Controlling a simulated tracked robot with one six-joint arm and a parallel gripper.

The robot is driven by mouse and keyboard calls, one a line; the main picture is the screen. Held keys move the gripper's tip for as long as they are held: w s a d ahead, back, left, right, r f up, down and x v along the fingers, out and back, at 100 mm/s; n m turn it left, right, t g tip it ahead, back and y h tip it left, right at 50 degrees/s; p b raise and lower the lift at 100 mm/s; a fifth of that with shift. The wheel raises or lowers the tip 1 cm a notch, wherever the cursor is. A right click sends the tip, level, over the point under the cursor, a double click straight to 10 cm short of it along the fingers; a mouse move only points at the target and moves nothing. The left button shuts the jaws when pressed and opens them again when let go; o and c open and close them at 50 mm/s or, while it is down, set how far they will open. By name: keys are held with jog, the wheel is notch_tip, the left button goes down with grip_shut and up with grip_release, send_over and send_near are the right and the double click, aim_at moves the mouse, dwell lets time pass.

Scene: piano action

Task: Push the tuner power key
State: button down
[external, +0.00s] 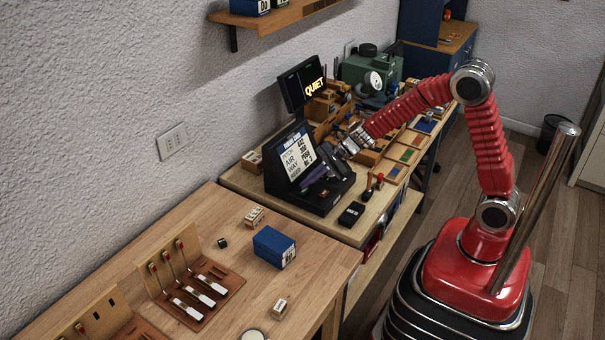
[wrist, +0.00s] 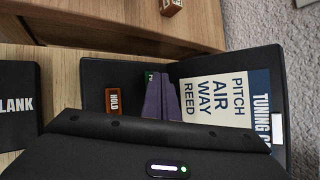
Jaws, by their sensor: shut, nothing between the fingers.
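The black tuner (external: 325,197) stands on the wooden bench, with a white card reading PITCH, AIR, WAY on its upright panel (external: 297,150). In the wrist view, an orange key marked HOLD (wrist: 113,102) is on its deck. A green key (wrist: 149,76) beside it is mostly hidden behind my fingers, so its label cannot be read. My gripper (wrist: 161,84) is shut and empty, its purple fingers over the tuner deck at the green key. It also shows in the external view (external: 313,175). I cannot tell whether the fingertips touch the key.
A black pad marked BLANK (wrist: 18,104) lies left of the tuner in the wrist view. A blue box (external: 273,247) and a key-action model (external: 190,285) are on the near table. Wooden blocks and tools crowd the bench beyond.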

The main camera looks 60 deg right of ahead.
aim_at(308, 190)
jog(key=shift+r, duration=0.2)
notch_tip(308, 190, up, 6)
jog(key=shift+f, duration=0.1)
dwell(0.9)
dwell(0.4)
